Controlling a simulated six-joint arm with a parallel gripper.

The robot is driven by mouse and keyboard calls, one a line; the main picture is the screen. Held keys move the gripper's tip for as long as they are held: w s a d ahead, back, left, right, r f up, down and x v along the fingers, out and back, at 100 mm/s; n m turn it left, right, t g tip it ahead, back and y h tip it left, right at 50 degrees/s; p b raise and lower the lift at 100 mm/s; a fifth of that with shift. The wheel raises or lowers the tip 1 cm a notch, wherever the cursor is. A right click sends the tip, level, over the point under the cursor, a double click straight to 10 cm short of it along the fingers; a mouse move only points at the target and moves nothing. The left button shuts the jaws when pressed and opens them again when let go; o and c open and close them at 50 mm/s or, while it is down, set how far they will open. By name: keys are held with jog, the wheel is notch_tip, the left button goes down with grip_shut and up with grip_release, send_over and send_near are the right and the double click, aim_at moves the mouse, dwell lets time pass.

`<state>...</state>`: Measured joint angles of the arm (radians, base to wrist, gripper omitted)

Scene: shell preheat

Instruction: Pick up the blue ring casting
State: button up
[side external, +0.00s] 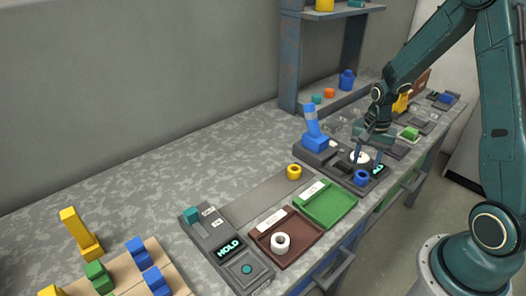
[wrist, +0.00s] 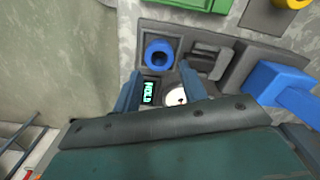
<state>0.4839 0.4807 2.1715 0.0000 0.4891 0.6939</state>
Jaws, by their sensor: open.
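The blue ring casting (side external: 361,177) sits on a dark grey station (side external: 340,172), near its front left corner in the side external view. In the wrist view the ring (wrist: 158,52) shows from above in a square recess, its dark hole visible. My gripper (side external: 368,158) is open over the same station, behind the ring and apart from it. In the wrist view the two fingers of my gripper (wrist: 162,78) point toward the ring, with nothing held between them. A white round part (wrist: 177,97) and a lit green display (wrist: 149,92) show between and below the fingers.
A yellow ring (side external: 294,172), a green tray (side external: 346,196) and a brown tray (side external: 265,234) holding a white ring (side external: 281,243) lie left. A "HOLD" box (side external: 215,235) stands beyond.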

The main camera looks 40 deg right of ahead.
aim_at(363, 172)
jog(key=shift+f, duration=0.15)
jog(key=shift+f, duration=2.55)
jog(key=c, duration=0.6)
jog(key=shift+c, duration=0.2)
jog(key=shift+r, duration=0.1)
notch_tip(363, 172, up, 20)
